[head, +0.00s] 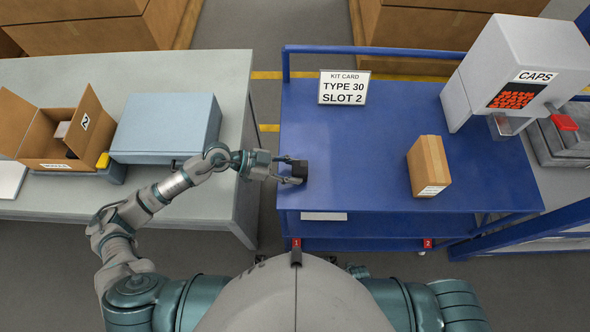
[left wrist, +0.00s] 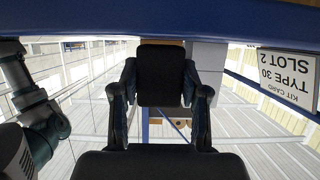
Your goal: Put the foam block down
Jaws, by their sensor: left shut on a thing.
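The foam block (head: 299,172) is a small dark, nearly black block near the left edge of the blue cart top (head: 350,135). My left gripper (head: 284,171) is shut on it, reaching in from the left. In the left wrist view the dark block (left wrist: 161,72) sits between the two fingers, which press on its sides. I cannot tell whether the block touches the cart surface. My right gripper is not in view.
A kit card (head: 344,87) reading TYPE 30, SLOT 2 stands at the cart's back. A brown carton (head: 428,166) and a caps dispenser (head: 515,65) are to the right. The middle of the cart is free. A grey bench (head: 228,110) with an open box (head: 50,125) is left.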

